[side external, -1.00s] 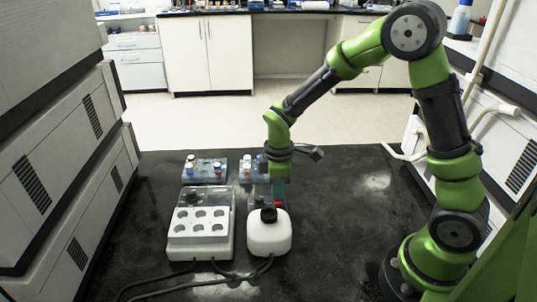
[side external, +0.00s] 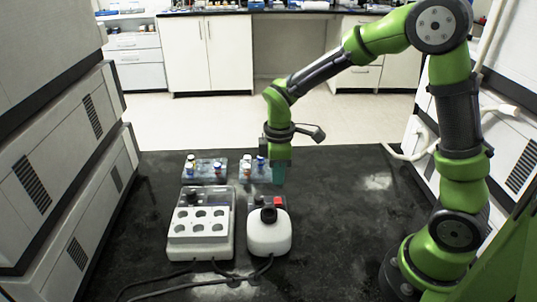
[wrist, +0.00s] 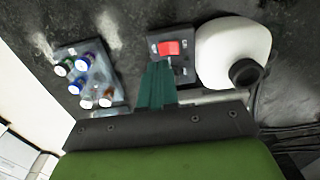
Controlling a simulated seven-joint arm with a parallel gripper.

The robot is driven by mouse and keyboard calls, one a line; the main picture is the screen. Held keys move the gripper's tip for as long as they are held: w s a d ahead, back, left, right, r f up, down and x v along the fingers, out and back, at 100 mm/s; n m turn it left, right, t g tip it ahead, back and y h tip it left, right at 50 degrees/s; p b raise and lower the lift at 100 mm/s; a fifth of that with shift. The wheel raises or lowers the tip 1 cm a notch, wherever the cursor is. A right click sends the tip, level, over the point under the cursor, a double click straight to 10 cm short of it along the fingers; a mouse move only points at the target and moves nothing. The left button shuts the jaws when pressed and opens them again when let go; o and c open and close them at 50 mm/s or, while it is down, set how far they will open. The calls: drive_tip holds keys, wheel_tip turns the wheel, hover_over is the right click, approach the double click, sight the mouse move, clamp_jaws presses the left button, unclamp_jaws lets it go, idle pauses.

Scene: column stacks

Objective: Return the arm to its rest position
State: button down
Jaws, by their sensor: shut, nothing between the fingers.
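My green arm reaches over the black bench from the right. My gripper (side external: 278,177) points down with its teal fingers together and nothing between them. It is above the bench, behind the white round-bodied bottle (side external: 268,238) and apart from it. In the wrist view the closed fingers (wrist: 157,84) show beside a dark box with a red switch (wrist: 169,48). That red switch also shows in the side view (side external: 279,201), just below the fingertips.
A white device (side external: 200,240) with several round wells stands left of the bottle, with cables running in front. Two vial racks stand behind, one at left (side external: 205,177) and one near my gripper (side external: 249,175). Stacked grey units (side external: 60,150) border the left. The bench right of my gripper is clear.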

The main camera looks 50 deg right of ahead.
drive_tip(key=shift+s+f+m, duration=0.15)
drive_tip(key=shift+s+m, duration=0.05)
drive_tip(key=shift+m, duration=0.5)
drive_tip(key=s+a+r+m+t+y, duration=0.1)
drive_tip(key=s+r+m+t+y, duration=0.1)
drive_tip(key=s+r+m+t, duration=0.5)
drive_tip(key=shift+s+r+m, duration=2.3)
drive_tip(key=shift+s+r, duration=1.05)
drive_tip(key=shift+r, duration=0.95)
